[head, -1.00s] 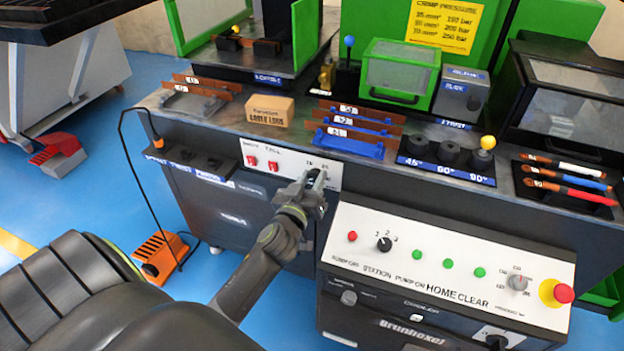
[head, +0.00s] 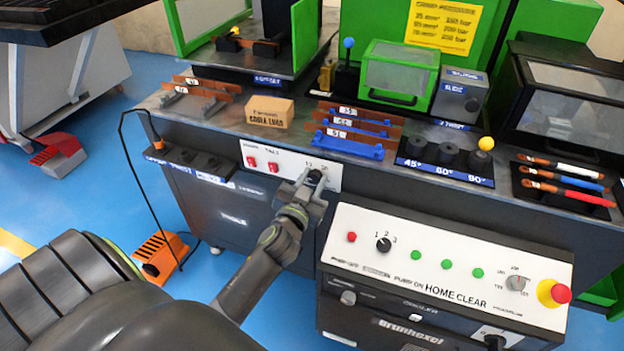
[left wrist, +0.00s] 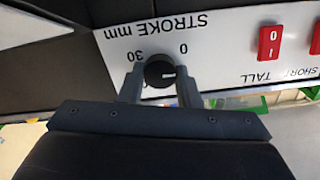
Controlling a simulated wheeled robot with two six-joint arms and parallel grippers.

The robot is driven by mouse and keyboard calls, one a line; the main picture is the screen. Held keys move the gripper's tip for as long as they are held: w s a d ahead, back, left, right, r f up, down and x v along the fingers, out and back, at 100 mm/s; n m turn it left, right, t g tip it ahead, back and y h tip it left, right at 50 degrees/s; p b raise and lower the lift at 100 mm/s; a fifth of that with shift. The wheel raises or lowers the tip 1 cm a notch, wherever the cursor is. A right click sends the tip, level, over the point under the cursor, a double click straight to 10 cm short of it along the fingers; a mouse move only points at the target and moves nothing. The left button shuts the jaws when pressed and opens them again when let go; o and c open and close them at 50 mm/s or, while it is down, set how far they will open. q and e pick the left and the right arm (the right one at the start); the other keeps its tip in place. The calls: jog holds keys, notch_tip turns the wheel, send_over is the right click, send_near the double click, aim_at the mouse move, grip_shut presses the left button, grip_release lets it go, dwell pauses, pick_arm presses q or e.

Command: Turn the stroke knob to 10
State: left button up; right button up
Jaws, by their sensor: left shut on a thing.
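The stroke knob (left wrist: 160,72) is a small round black knob with a short white mark, on the white panel (left wrist: 225,55). The panel appears upside down in the left wrist view, with "STROKE mm", "0" and "30" printed around the knob. The white mark points to the right there, between the two numbers. My left gripper (left wrist: 160,80) has its two grey fingers on either side of the knob, shut on it. In the head view my left gripper (head: 311,180) is at the right end of that panel and largely hides the knob. My right gripper is not in view.
Two red rocker switches (head: 262,164) sit left of the knob on the same panel. A tilted control console (head: 440,265) with buttons and a red emergency stop (head: 561,293) stands close to the right of my left arm. A cardboard box (head: 270,112) lies on the bench above.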

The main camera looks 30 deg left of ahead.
pick_arm(q)
jog(key=m, duration=0.3)
jog(key=shift+m+p, duration=0.35)
jog(key=shift+m, duration=0.05)
jog(key=m+p, duration=0.1)
jog(key=m, duration=0.4)
jog(key=shift+d+f, duration=0.1)
jog(key=shift+m, duration=0.4)
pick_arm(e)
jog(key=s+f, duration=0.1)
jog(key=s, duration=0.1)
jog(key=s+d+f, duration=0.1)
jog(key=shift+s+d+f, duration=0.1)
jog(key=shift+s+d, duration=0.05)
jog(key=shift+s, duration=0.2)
pick_arm(q)
jog(key=o, duration=1)
